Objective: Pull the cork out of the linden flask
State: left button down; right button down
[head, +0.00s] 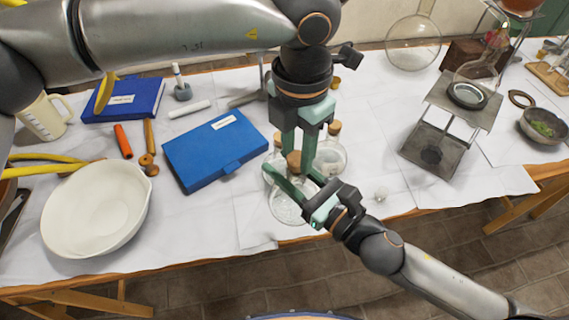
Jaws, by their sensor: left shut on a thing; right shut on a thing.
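A clear glass flask (287,212) stands near the table's front edge, with a brown cork (293,159) at its neck. My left gripper (298,158) comes down from above, its green fingers shut on this cork. My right gripper (281,180) reaches in from the lower right, its fingers shut around the flask's neck just below the cork. The fingers hide much of the neck, so I cannot tell whether the cork is still seated. No label is readable, so I cannot confirm that this is the linden flask.
Two more corked flasks stand close behind: one at the right (333,160) and one at the left (276,152). A blue case (214,150) and a white bowl (95,208) lie left. A metal stand (440,130) is at the right.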

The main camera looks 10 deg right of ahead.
aim_at(297, 158)
pick_arm(q)
jog(key=shift+r, duration=0.35)
jog(key=shift+r, duration=1.85)
pick_arm(e)
jog(key=shift+r, duration=0.1)
